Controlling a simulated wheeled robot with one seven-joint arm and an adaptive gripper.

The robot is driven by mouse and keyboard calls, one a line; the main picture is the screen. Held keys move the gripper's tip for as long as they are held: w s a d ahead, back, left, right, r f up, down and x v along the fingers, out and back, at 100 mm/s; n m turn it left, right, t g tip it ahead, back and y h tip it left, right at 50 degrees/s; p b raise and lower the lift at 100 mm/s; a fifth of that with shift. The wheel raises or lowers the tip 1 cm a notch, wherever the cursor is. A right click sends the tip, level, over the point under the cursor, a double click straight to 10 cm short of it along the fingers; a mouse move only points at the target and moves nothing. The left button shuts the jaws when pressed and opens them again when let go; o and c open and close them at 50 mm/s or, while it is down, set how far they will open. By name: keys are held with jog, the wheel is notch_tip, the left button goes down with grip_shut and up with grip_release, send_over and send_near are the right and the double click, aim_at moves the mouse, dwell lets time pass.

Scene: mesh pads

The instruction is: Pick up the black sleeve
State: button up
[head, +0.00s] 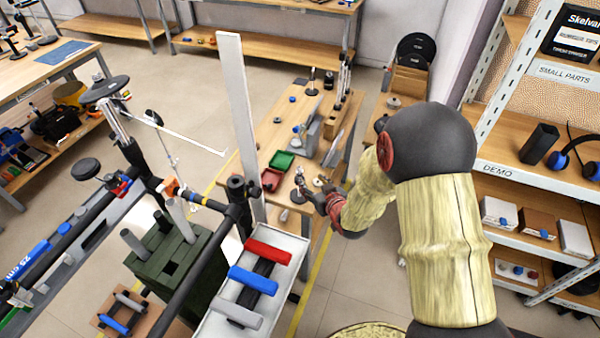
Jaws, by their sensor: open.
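No one thing stands out surely as the black sleeve. A black upright block (539,143) stands on the right shelf. A dark piece (257,285) lies partly hidden under the coloured bars in the metal tray. A black collar (237,190) sits on a post of the frame left of my arm. My gripper (304,190) is at the end of my arm, over the near edge of the wooden table, small and seen from behind. It is open, and I see nothing held in it. The dark small items around its tips are too small to tell apart.
The wooden table (268,132) holds a green tray (280,160), a red tray (271,180) and several small stands. The metal tray (209,327) holds red, blue and grey bars. A tall pale board (236,100) rises left of the table. The shelf unit (560,186) stands at right.

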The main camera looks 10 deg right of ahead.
aim_at(300, 175)
jog(key=x, duration=0.2)
jog(key=b+x, duration=0.1)
jog(key=x, duration=0.2)
jog(key=a+x, duration=0.1)
jog(key=x, duration=0.2)
jog(key=shift+s+f, duration=0.1)
jog(key=shift+f, duration=0.1)
jog(key=shift+c, duration=0.7)
jog(key=shift+a, duration=0.1)
jog(key=c, duration=0.7)
jog(key=shift+c, duration=0.4)
